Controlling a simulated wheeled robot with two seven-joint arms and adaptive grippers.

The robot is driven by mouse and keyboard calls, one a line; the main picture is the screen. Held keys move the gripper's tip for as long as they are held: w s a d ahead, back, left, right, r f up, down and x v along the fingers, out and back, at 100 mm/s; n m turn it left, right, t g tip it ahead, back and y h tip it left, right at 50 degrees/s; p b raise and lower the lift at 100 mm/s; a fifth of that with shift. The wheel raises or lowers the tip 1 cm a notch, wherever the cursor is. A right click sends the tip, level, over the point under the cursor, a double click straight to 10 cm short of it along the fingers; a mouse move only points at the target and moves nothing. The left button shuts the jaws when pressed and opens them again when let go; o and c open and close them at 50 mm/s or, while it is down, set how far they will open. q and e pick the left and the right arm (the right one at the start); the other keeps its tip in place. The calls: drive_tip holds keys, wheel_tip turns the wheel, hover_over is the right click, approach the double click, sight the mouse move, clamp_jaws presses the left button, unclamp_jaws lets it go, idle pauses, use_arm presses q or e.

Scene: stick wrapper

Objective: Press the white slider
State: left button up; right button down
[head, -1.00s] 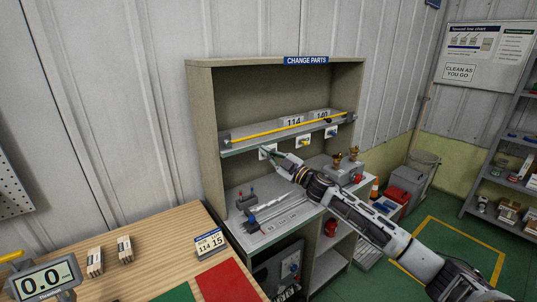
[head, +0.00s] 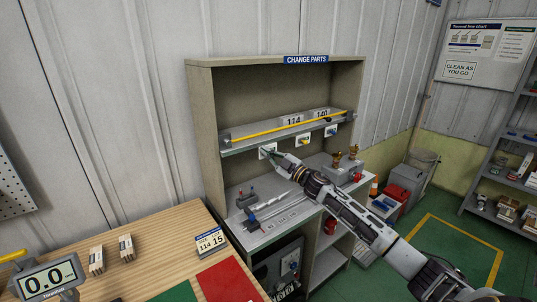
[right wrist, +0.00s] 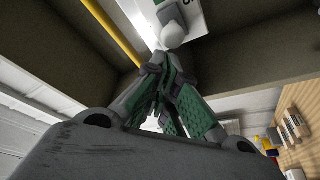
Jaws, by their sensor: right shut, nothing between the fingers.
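The white slider (head: 266,150) is on a small white plate under the front edge of the upper shelf in the CHANGE PARTS cabinet. My right gripper (head: 275,156) is shut and empty, with its tips right at this plate. In the right wrist view, a rounded white knob (right wrist: 173,34) lies just beyond my closed fingertips (right wrist: 169,58). I cannot tell whether they touch it. The fingers partly cover the slider in the head view. My left gripper is not in view.
A yellow slider (head: 303,141) and a blue slider (head: 331,131) sit on plates to the right. A yellow bar (head: 285,127) runs along the upper shelf (head: 240,136) above. Parts stand on the grey counter (head: 290,222) below. A wooden table (head: 165,240) is at the lower left.

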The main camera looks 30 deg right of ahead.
drive_tip(key=shift+d+f, duration=0.15)
drive_tip(key=shift+d, duration=0.1)
drive_tip(key=d, duration=0.4)
drive_tip(key=shift+w, duration=0.3)
idle(0.6)
